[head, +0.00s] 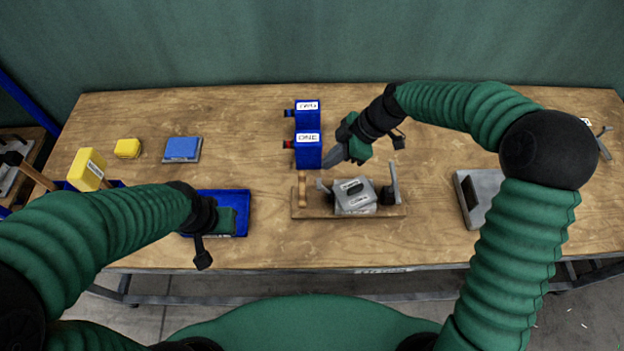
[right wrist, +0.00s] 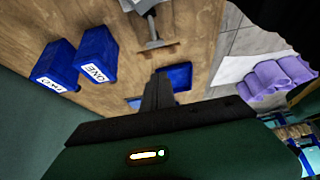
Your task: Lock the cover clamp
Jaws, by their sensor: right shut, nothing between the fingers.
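The clamp fixture (head: 300,212) is a wooden board in the middle of the table. It bears a tilted grey cover block (head: 352,193) with labels, an upright grey lever (head: 395,183) at its right and a wooden peg at its left end. Part of the fixture (right wrist: 155,42) shows at the top of the right wrist view. My right gripper (head: 336,154) is shut and empty, above and behind the fixture's left half, apart from it. In the right wrist view its fingers (right wrist: 157,92) are together. My left gripper (head: 226,220) is over the blue tray; its fingertips cannot be made out.
Two blue boxes labelled ONE (head: 308,155) and TWO (head: 307,118) stand behind the fixture, close to my right gripper. The blue tray (head: 240,194) is left of the fixture. A grey plate (head: 468,195) lies at right. The table between fixture and plate is clear.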

